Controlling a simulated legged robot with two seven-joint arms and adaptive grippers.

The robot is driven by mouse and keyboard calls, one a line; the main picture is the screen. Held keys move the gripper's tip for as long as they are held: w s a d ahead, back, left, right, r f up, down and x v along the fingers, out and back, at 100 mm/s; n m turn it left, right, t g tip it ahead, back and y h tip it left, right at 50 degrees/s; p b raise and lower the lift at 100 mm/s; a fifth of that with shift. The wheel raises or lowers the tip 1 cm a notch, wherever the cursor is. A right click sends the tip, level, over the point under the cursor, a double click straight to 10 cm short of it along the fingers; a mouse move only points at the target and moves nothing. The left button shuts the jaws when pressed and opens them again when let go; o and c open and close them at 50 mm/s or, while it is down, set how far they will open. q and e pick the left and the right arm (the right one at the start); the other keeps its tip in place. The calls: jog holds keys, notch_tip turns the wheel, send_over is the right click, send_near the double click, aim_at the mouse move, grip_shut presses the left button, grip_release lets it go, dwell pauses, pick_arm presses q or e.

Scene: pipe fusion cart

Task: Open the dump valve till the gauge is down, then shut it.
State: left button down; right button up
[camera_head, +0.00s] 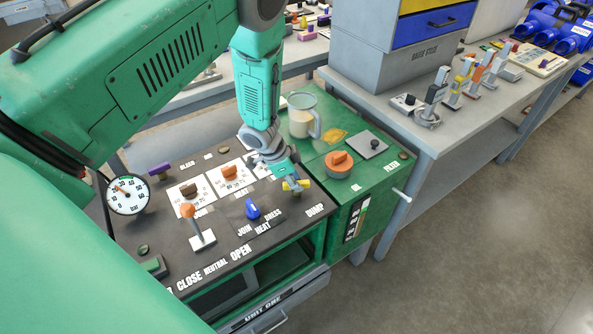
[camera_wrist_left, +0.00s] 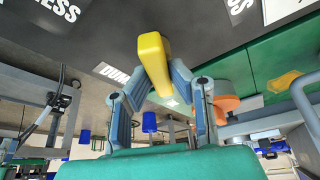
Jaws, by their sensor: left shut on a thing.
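The dump valve's yellow handle (camera_head: 299,186) sits at the right end of the dark panel, by the DUMP label. My left gripper (camera_head: 287,182) reaches down to it from above and is shut on it, hiding part of it. In the left wrist view the yellow handle (camera_wrist_left: 154,62) stands between the two fingers of the left gripper (camera_wrist_left: 163,72). The round white gauge (camera_head: 128,194), marked bar, is at the panel's left; its red needle points to the upper left. My right gripper is not in view.
The panel also holds an orange-knobbed lever (camera_head: 188,212), a blue knob (camera_head: 252,209) and a purple handle (camera_head: 160,169). An orange knob (camera_head: 340,160) and a jug (camera_head: 304,115) stand on the green top to the right. A grey bench (camera_head: 437,137) stands beyond.

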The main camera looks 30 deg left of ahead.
pick_arm(q)
jog(key=shift+a+m+g+p, duration=0.25)
jog(key=shift+m+g+p, duration=0.25)
jog(key=shift+m, duration=1.4)
jog(key=m+g, duration=0.1)
jog(key=m, duration=0.2)
jog(key=shift+f+m+g+h, duration=0.1)
jog(key=shift+m+g+h, duration=0.2)
jog(key=shift+h, duration=0.1)
jog(key=shift+w+m+g+b, duration=0.1)
jog(key=shift+m+g+b, duration=0.7)
jog(key=shift+m, duration=1.1)
jog(key=shift+r, duration=0.2)
